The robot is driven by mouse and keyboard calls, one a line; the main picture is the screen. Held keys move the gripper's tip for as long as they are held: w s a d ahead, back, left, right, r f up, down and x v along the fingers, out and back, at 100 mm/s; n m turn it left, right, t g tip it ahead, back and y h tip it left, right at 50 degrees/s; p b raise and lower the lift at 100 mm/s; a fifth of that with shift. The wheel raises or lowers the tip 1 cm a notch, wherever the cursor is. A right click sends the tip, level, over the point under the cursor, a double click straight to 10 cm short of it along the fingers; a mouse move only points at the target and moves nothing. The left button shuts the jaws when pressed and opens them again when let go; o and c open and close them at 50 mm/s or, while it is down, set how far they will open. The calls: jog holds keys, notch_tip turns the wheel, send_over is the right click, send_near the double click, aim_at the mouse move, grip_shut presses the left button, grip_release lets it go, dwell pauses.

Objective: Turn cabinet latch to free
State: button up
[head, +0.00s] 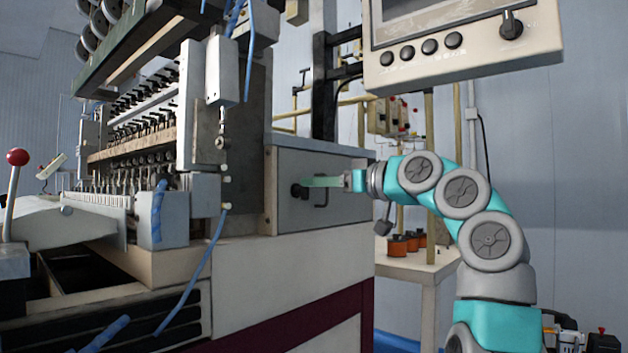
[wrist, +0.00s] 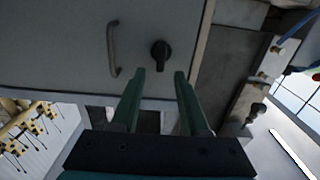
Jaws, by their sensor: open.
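The cabinet latch is a small black knob (wrist: 161,53) on the grey cabinet door (wrist: 60,40). It also shows in the head view as a dark knob (head: 297,190) near the door's left side. My gripper (wrist: 159,75) has green fingers and is open and empty. In the wrist view its two fingertips are spread to either side of the latch's lower end, with the latch between and just beyond them. I cannot tell whether they touch it. In the head view the fingers (head: 326,182) reach leftward in front of the door, close to the latch.
A metal bar handle (wrist: 113,47) is beside the latch, close to one finger. The coil winder (head: 150,140) stands left of the cabinet. A control panel (head: 460,45) hangs above my arm. Orange spools (head: 400,245) stand on a table behind.

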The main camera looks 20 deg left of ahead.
jog(key=shift+x, duration=1.05)
grip_shut()
